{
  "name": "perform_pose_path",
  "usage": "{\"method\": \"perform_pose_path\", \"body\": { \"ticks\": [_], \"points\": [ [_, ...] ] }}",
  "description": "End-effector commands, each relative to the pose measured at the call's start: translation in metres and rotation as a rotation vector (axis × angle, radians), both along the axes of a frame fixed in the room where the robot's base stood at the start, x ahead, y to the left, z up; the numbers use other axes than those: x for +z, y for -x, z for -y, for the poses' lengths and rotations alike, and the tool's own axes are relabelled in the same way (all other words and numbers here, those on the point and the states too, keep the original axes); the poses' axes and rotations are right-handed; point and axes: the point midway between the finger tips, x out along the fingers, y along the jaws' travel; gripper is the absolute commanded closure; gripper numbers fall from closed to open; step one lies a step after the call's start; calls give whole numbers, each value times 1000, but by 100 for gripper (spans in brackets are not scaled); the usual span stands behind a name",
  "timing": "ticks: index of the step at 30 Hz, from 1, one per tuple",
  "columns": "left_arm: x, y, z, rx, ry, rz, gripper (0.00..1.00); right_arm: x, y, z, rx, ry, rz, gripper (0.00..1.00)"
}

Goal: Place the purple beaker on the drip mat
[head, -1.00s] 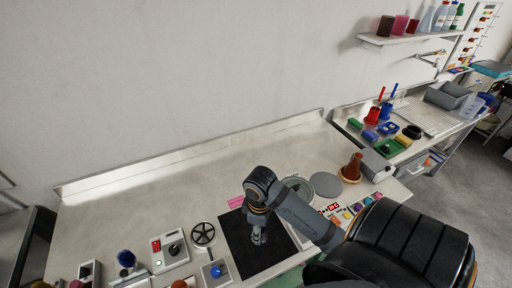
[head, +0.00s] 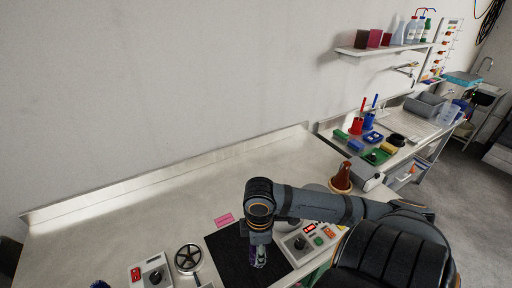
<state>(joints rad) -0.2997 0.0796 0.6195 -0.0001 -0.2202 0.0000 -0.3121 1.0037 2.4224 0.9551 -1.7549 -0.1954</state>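A black mat (head: 226,246), which looks like the drip mat, lies on the bench at the bottom middle of the head view. My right arm comes in from the right, and its gripper (head: 259,262) points down over the mat. A small, glassy shape with a purple tint (head: 258,254) shows at the fingers; it may be the purple beaker. It is too small and covered to tell whether the fingers are shut on it, or whether it touches the mat. My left gripper is not in view.
A pink label (head: 224,220) lies behind the mat. A control box (head: 150,273) and a round metal dial (head: 188,259) are left of it. A panel with coloured buttons (head: 312,238) is right. A brown flask (head: 341,178) stands farther back. The bench's left-back is clear.

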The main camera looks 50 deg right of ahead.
Motion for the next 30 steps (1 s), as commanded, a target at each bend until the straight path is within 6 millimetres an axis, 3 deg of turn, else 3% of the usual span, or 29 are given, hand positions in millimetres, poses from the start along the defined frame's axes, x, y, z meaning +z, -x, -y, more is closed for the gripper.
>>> {"method": "perform_pose_path", "body": {
  "ticks": [5,12,20,27,30],
  "points": [
    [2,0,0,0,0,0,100,-17,-32,27,-6,-4,3,76],
    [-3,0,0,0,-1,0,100,-62,-60,52,-3,-4,1,76],
    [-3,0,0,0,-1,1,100,-74,-67,60,0,-2,1,76],
    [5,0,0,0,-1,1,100,-105,-69,62,0,-3,0,76],
    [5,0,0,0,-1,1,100,-109,-69,62,2,-1,1,76]
  ]
}}
